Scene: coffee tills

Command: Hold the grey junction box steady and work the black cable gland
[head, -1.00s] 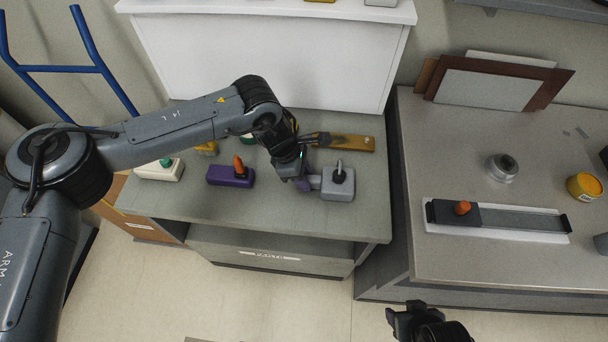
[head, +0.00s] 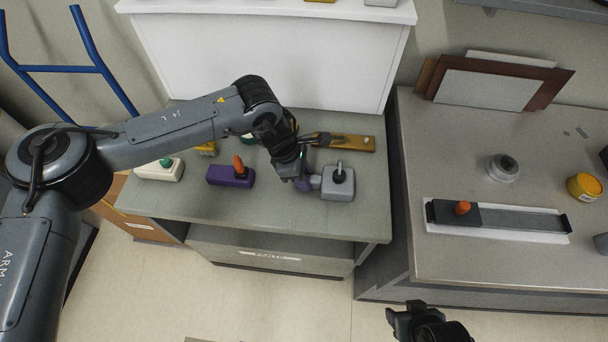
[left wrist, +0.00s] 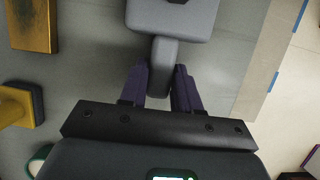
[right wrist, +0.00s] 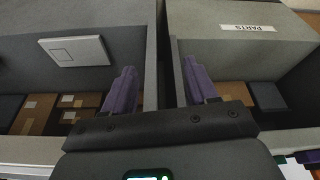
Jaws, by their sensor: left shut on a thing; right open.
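The grey junction box (head: 337,186) sits on the grey table, with the black cable gland (head: 339,175) upright on its top. In the left wrist view the box (left wrist: 172,18) has a short grey tab (left wrist: 162,62) pointing toward my gripper. My left gripper (head: 308,184) is shut on that tab, one purple finger on each side; the fingers also show in the left wrist view (left wrist: 161,85). My right gripper (head: 408,318) is open and empty, in front of the table and well away from the box. Its purple fingers show apart in the right wrist view (right wrist: 160,85).
A purple box with an orange knob (head: 231,177) and a white box with a green knob (head: 159,170) stand left on the table. A wooden block (head: 355,144) lies behind the junction box. The right counter (head: 450,265) holds a slider (head: 500,219).

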